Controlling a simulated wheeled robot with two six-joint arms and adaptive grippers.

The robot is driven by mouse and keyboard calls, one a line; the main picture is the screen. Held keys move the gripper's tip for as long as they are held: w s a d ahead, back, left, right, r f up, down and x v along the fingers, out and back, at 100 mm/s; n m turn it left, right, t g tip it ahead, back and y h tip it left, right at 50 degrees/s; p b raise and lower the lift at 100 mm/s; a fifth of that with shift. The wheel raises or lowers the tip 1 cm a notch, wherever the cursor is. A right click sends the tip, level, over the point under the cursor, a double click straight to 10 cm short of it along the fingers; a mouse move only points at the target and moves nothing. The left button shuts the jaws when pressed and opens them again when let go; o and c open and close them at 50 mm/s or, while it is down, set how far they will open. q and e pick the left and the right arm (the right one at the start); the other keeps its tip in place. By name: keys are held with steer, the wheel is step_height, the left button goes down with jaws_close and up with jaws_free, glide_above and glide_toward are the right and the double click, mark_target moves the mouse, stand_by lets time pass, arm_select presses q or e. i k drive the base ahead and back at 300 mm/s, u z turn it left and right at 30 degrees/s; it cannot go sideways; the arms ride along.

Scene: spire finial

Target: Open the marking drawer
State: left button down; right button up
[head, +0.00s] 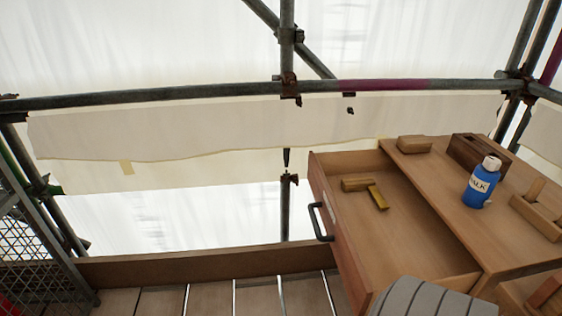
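The drawer (410,228) stands pulled out to the left from under the wooden bench top (440,185). Its inside shows, with two small yellowish-brown pieces lying in it, one (357,184) near the back and one (378,197) just in front of it. A dark bar handle (318,222) is on the drawer's front panel (338,232), and nothing is touching it. Neither of my grippers is in view. The near end of the drawer is partly hidden by a grey ribbed object (433,299), which I cannot identify.
On the bench top are a blue chalk bottle (480,185), a wooden block (414,144), a dark brown box (477,153) and a wooden holder (540,212). Scaffold tubes (200,95) cross behind. Wire mesh (35,245) is at left. Plank floor (210,299) lies left of the drawer.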

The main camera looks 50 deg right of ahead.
mark_target(372, 247)
steer(key=u, duration=0.2)
steer(key=i, duration=0.15)
steer(key=z, duration=0.95)
